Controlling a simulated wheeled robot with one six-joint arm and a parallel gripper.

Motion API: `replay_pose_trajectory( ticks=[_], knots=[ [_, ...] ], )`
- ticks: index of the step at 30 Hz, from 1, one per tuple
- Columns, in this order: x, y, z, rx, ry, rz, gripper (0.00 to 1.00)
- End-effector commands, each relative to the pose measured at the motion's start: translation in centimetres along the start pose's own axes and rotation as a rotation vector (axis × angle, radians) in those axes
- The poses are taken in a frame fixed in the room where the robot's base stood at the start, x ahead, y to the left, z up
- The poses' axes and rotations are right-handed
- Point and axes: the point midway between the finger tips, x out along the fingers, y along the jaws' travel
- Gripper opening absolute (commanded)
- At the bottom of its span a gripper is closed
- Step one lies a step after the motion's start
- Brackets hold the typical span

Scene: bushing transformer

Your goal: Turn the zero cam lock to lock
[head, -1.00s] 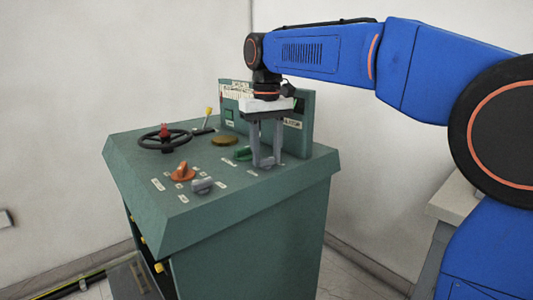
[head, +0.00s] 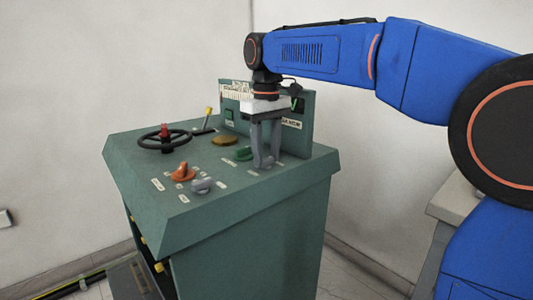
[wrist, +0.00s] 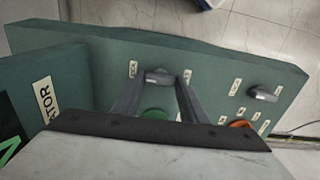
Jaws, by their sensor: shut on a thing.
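In the head view the fingers mostly hide this knob. A small label stands on each side of it, and I cannot read them surely. I cannot tell from any legible label which control is the zero cam lock.
A green knob (head: 243,154) sits close beside the fingers. An orange knob (head: 182,172), a second grey knob (head: 201,186), a brass disc (head: 223,140), a black handwheel (head: 165,139) and a yellow-tipped lever (head: 207,116) share the console (head: 240,215). An upright panel (head: 229,117) stands behind the gripper.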

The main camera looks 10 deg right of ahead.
Motion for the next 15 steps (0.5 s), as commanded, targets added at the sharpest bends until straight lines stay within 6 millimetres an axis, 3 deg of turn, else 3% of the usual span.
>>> replay_pose_trajectory(
  ticks=[2, 3, 4, 15],
  knots=[
    [-0.06, 0.01, -0.01, -0.001, 0.002, 0.001, 0.17],
    [-0.06, 0.01, -0.01, 0.000, 0.002, 0.001, 0.49],
    [-0.06, 0.01, -0.01, 0.000, 0.001, 0.001, 0.56],
    [-0.28, 0.01, -0.03, 0.000, 0.001, 0.000, 0.58]
  ],
)
